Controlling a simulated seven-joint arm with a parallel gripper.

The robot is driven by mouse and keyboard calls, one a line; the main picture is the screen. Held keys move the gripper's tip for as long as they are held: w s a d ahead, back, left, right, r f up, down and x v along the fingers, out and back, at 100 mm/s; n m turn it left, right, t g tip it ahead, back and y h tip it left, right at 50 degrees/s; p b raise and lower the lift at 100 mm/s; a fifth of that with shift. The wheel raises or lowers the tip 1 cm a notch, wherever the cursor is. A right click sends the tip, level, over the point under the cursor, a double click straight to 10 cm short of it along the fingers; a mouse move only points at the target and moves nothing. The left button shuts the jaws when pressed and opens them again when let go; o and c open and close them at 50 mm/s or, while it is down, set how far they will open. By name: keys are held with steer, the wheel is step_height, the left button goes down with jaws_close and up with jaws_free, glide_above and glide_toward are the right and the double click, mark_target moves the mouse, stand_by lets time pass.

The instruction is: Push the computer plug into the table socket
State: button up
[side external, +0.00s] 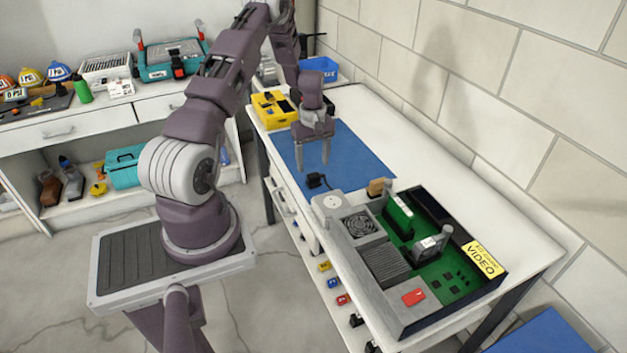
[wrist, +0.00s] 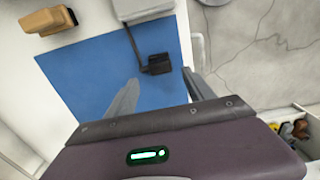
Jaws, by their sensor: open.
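The black plug (side external: 315,180) lies on the blue mat (side external: 358,152), close to the light grey box with a round face (side external: 330,203), which looks like the table socket. The plug also shows in the wrist view (wrist: 158,64), with its dark cable running up to a grey block (wrist: 143,9). My gripper (side external: 312,164) is open and empty, pointing down above the mat, with its fingertips just behind and above the plug. In the wrist view, my gripper's fingers (wrist: 160,88) stand on either side of the plug's line, and the plug lies beyond them. The socket's holes cannot be made out.
An open computer case (side external: 415,320) with a fan, green boards and a video label fills the bench's near end. A tan block (side external: 376,187) stands beside it. A yellow box (side external: 274,110) and a blue bin (side external: 319,68) stand at the far end. The mat's right side is clear.

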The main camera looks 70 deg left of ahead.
mark_target(313, 174)
steer(key=f, duration=0.5)
steer(key=shift+s+d+f, duration=0.1)
steer(key=shift+d, duration=0.3)
jaws_close()
step_height(313, 174, up, 10)
steer(key=shift+r, duration=0.1)
stand_by(0.4)
steer(key=d+r, duration=0.1)
steer(key=d, duration=1.2)
